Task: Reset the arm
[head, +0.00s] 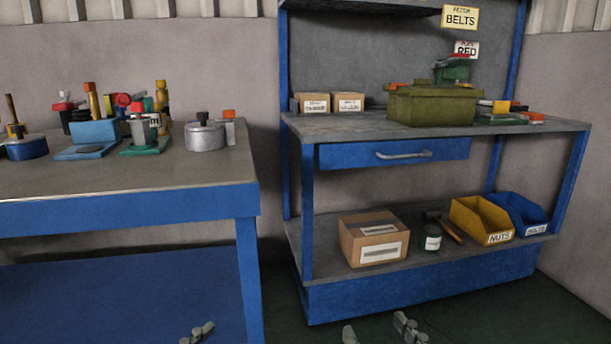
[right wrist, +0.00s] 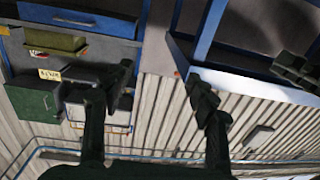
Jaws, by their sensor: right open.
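My right gripper (head: 380,331) shows only as grey fingertips at the bottom edge of the head view, in front of the blue shelf bench. In the right wrist view its two dark fingers (right wrist: 155,92) stand well apart with nothing between them, so it is open and empty. A grey fingertip of my left gripper (head: 197,332) shows at the bottom edge, left of centre, in front of the blue table. The rest of that gripper is out of frame, and its opening cannot be told. Neither gripper visibly touches anything.
The table (head: 130,172) at left carries clamps and fixtures, including a grey round pot (head: 205,137). The shelf bench (head: 340,128) holds a green bin (head: 432,106); its lower shelf holds a cardboard box (head: 373,240), hammer, yellow bin (head: 480,219) and blue bin (head: 521,213). Dark floor shows between them.

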